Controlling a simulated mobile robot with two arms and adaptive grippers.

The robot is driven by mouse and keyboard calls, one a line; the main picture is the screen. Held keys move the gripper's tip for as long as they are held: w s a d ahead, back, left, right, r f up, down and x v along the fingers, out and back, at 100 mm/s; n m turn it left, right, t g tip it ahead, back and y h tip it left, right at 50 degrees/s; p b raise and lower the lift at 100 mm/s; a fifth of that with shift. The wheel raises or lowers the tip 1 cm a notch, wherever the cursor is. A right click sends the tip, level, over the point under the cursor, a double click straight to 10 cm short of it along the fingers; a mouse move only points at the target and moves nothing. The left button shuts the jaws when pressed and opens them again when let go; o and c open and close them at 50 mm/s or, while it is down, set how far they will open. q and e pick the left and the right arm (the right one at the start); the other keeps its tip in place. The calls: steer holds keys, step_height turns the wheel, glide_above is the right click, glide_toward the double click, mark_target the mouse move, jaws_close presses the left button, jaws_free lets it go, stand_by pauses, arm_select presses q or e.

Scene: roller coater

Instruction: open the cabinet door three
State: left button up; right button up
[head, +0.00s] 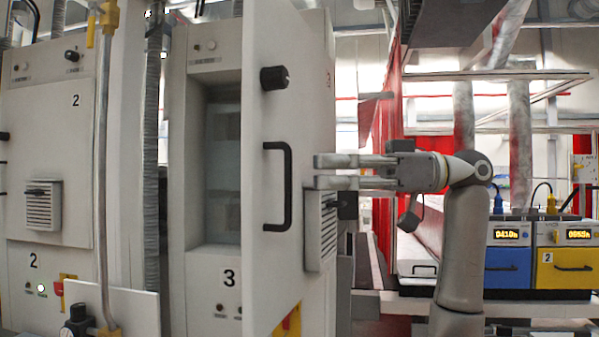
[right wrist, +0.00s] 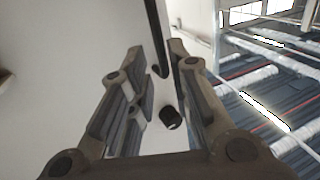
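The door of cabinet three (head: 312,120) is a white panel that stands swung out from its cabinet, and the recess behind it (head: 222,165) shows. Its black bar handle (head: 280,186) and round black knob (head: 274,78) are on the face toward the right. My right gripper (head: 316,172) comes in from the right at handle height, its fingers apart and their tips a little right of the handle. In the right wrist view, the fingers (right wrist: 155,80) are spread, with the handle (right wrist: 157,40) beyond them and the knob (right wrist: 170,117) visible between them. My left gripper is not in view.
Cabinet two (head: 60,140) stands closed at left, with a metal pipe (head: 103,180) in front. Blue (head: 508,262) and yellow (head: 566,262) units with displays stand at right. Red curtains (head: 390,130) hang behind my right arm.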

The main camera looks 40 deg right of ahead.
steer(key=v, duration=0.5)
steer(key=shift+s+d, duration=0.15)
steer(key=shift+s, duration=0.05)
stand_by(0.4)
